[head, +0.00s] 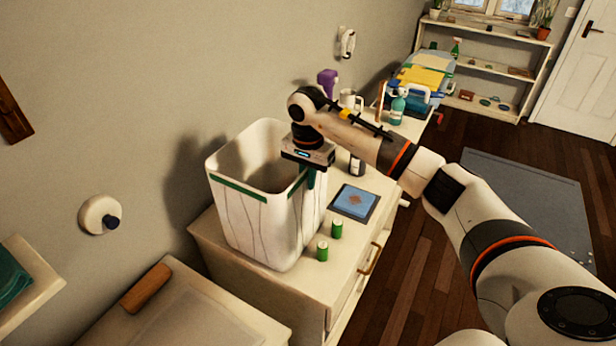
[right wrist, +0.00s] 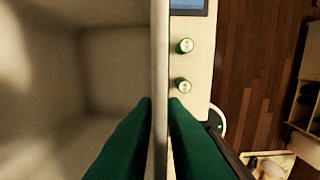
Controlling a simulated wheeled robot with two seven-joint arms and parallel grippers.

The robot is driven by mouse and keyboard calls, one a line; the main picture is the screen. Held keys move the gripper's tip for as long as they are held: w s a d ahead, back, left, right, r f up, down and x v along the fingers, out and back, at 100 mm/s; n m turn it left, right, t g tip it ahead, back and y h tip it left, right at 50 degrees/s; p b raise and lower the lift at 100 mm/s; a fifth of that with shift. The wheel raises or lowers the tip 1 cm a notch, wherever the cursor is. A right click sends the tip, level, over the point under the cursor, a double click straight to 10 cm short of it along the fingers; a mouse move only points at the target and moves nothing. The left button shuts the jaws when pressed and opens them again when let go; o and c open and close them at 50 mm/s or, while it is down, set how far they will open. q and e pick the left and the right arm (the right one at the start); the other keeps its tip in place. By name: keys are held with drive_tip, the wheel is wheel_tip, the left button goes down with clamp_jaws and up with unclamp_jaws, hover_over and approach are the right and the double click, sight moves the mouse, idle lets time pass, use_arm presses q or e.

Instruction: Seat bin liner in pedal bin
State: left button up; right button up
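The white, open-topped bin (head: 262,230) stands upright on the cabinet top. A pale creased liner appears to cover its outer walls, with a green band (head: 238,188) just below the rim. My right gripper (head: 311,180) points down at the bin's right rim. In the right wrist view, its green fingers (right wrist: 160,104) straddle the liner-covered rim (right wrist: 160,55), one inside and one outside. They appear closed against it with no clear gap. The bin's interior shows as an empty pale hollow; its floor is partly hidden. My left gripper is out of view.
Two small green cylinders (head: 322,250) stand right of the bin, near a blue square item (head: 354,202). Bottles (head: 397,108) and a pitcher stand behind on the cabinet (head: 210,240). The wall is close behind the bin. Open floor lies to the right.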

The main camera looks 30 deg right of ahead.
drive_tip(key=shift+o, duration=1)
drive_tip(key=shift+r, duration=0.1)
